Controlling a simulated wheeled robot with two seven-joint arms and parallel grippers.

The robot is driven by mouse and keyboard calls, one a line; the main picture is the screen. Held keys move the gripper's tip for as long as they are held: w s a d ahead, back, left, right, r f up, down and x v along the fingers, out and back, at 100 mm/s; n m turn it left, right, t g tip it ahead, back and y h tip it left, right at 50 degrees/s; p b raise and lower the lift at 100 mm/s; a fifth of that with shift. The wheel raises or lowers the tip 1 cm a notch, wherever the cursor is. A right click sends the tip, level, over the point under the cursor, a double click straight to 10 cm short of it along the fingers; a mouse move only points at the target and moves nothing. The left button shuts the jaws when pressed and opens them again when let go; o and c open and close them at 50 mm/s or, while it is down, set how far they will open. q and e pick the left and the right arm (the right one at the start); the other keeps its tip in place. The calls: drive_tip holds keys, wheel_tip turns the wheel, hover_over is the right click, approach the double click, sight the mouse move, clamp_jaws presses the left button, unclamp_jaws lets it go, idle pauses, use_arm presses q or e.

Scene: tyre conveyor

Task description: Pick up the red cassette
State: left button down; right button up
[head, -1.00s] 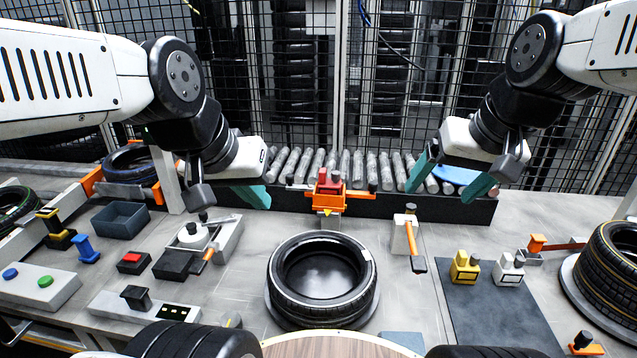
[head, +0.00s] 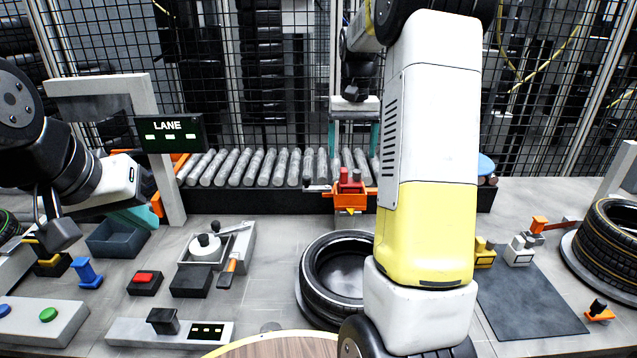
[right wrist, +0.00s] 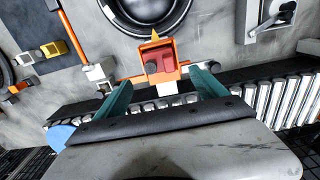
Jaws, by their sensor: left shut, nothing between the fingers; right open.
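The red cassette (head: 350,178) sits in an orange holder (head: 350,199) in front of the roller conveyor, near the middle of the head view. In the right wrist view the cassette (right wrist: 155,57) shows red inside the orange holder (right wrist: 161,76). My right gripper (head: 353,148) is open and empty above and behind the holder. In the right wrist view its teal fingers (right wrist: 162,80) are spread to either side of the holder; contact cannot be told. My left gripper (head: 138,220) is shut and empty at the left, near a grey bin, away from the cassette.
A tyre (head: 335,275) lies in front of the holder, partly hidden by my right arm. The roller conveyor (head: 260,168) runs behind it. A LANE display (head: 170,134) stands at left. A grey bin (head: 118,240) and a red-button box (head: 145,283) are on the table.

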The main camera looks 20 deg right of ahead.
sight(351, 181)
drive_tip(key=f, duration=0.7)
drive_tip(key=shift+s+f, duration=0.15)
drive_tip(key=shift+s, duration=0.15)
drive_tip(key=shift+c, duration=0.2)
drive_tip(key=c, duration=1.4)
drive_tip(key=shift+c, duration=0.7)
drive_tip(key=shift+r, duration=0.2)
